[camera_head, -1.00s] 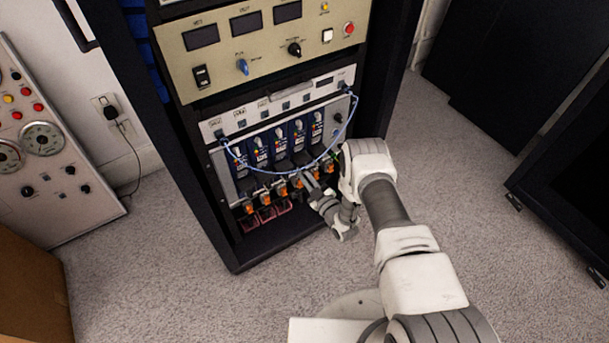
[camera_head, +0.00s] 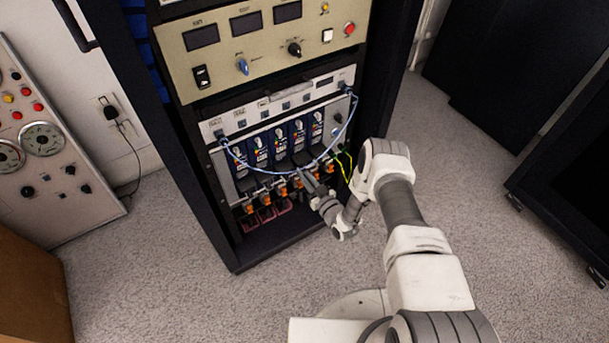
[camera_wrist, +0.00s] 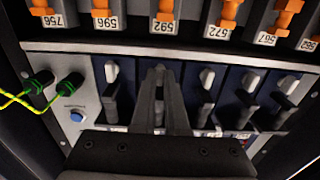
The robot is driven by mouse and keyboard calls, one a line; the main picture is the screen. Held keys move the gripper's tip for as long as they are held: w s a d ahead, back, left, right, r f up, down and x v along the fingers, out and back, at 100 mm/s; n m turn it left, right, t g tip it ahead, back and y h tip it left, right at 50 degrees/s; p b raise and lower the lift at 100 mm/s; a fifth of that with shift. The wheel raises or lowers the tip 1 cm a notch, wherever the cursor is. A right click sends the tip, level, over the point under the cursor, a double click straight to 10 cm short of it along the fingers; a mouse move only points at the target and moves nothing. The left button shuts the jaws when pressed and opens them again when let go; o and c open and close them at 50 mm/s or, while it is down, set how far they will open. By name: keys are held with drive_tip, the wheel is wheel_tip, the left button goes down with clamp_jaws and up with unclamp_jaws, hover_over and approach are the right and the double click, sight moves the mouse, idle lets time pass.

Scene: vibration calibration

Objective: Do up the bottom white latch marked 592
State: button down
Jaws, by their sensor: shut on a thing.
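In the wrist view, the label 592 (camera_wrist: 163,27) is on the orange-latched holder at the top middle. The white latch (camera_wrist: 160,67) in line with it is mostly hidden by my fingertips, with only a little white showing. My gripper (camera_wrist: 158,74) is shut on this latch, in front of the blue module behind it. In the head view, my gripper (camera_head: 304,176) reaches into the lower rack at the bottom of the row of blue modules (camera_head: 280,143). There the number cannot be read and the latch is hidden.
Similar white latches stand on either side, one left (camera_wrist: 112,71) and one right (camera_wrist: 207,77), with dark handles close by. Orange latches (camera_wrist: 229,12) line the top. A yellow-green cable (camera_wrist: 18,99) is at the left. A blue cable (camera_head: 262,171) loops across the modules.

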drive_tip(key=c, duration=1.2)
unclamp_jaws()
drive_tip(key=shift+s+d, duration=0.1)
drive_tip(key=shift+s, duration=0.05)
